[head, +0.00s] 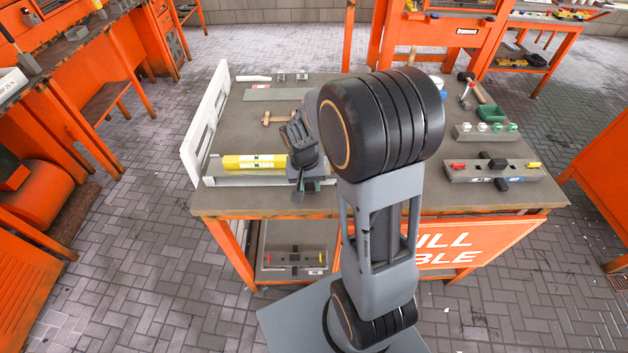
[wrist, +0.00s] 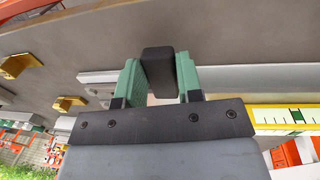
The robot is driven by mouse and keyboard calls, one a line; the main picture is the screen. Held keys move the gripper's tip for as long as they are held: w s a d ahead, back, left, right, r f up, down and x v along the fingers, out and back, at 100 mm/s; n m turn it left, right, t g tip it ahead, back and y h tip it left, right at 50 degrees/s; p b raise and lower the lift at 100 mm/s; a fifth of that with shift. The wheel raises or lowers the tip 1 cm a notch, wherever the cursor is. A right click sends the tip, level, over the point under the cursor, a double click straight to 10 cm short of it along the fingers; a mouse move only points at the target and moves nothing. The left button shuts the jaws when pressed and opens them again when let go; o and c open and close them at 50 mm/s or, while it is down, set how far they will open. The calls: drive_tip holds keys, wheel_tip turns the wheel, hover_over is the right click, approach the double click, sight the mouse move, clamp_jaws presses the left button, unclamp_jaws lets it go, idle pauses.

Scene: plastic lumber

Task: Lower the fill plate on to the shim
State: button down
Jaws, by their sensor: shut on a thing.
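My gripper (wrist: 160,82) has its two green fingers shut on a black block (wrist: 158,62), which looks like a grip. In the head view my gripper (head: 308,186) is low over the front left of the table, partly hidden by my arm. A long pale grey bar (wrist: 255,77) runs crosswise behind the fingers. It also shows along the table front in the head view (head: 245,182). A yellow level (head: 252,161) lies just left of my gripper. I cannot tell which piece is the fill plate or the shim, nor whether the held piece touches anything below.
A white slotted panel (head: 206,125) stands at the table's left edge. A hammer (head: 280,118) and a flat grey plate (head: 275,94) lie behind my gripper. A grey block with a black grip (head: 480,173) sits at the right. Gold brackets (wrist: 20,62) show in the wrist view.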

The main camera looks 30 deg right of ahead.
drive_tip(key=shift+s+d+f, duration=0.1)
drive_tip(key=shift+s+d, duration=0.05)
drive_tip(key=c, duration=0.8)
unclamp_jaws()
drive_tip(key=shift+r, duration=0.55)
wheel_tip(320, 180, up, 13)
drive_tip(key=a, duration=0.1)
drive_tip(key=shift+w+a+f, duration=0.15)
drive_tip(key=shift+w+a, duration=0.05)
drive_tip(key=shift+w, duration=0.2)
